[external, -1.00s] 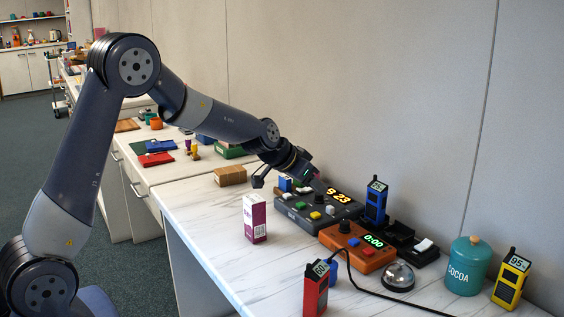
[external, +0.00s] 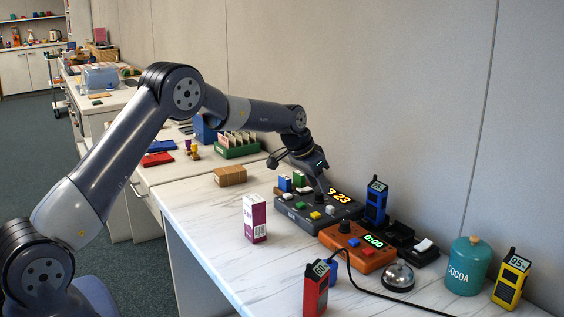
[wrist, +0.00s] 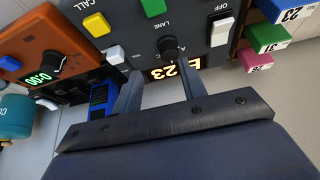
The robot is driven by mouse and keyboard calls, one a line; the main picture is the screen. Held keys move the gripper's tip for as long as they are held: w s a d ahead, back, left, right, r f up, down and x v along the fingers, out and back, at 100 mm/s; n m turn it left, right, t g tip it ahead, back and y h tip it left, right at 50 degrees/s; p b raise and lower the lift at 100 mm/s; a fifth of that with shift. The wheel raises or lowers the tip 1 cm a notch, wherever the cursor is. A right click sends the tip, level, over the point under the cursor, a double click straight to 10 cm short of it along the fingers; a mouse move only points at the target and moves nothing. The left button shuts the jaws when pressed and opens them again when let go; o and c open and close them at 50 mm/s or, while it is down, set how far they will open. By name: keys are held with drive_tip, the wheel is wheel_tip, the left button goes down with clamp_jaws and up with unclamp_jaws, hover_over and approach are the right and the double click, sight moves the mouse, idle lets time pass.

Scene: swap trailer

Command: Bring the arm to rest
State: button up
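My arm reaches over the worktop, forearm nearly level and wrist bent down. My gripper (external: 321,186) is just above the dark control box (external: 292,219), which has several coloured buttons and a lit "9 23" display. In the wrist view my gripper (wrist: 161,72) has its two fingers apart with nothing held between them. The box's black knob (wrist: 168,48) shows just beyond the fingertips, level with the gap. Whether a finger touches the box I cannot tell.
An orange timer box (external: 357,247), blue handset (external: 376,201), white-and-purple carton (external: 255,218), red handset (external: 316,288), bell (external: 397,276), cocoa tin (external: 468,266) and yellow handset (external: 511,279) stand around. The wall is close behind.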

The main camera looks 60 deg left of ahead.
sight(319, 194)
drive_tip(key=shift+w+a+f+g, duration=0.15)
drive_tip(key=shift+a+f+g, duration=0.15)
drive_tip(key=shift+a, duration=0.4)
drive_tip(key=shift+x, duration=1.05)
drive_tip(key=shift+c, duration=0.4)
idle(1.5)
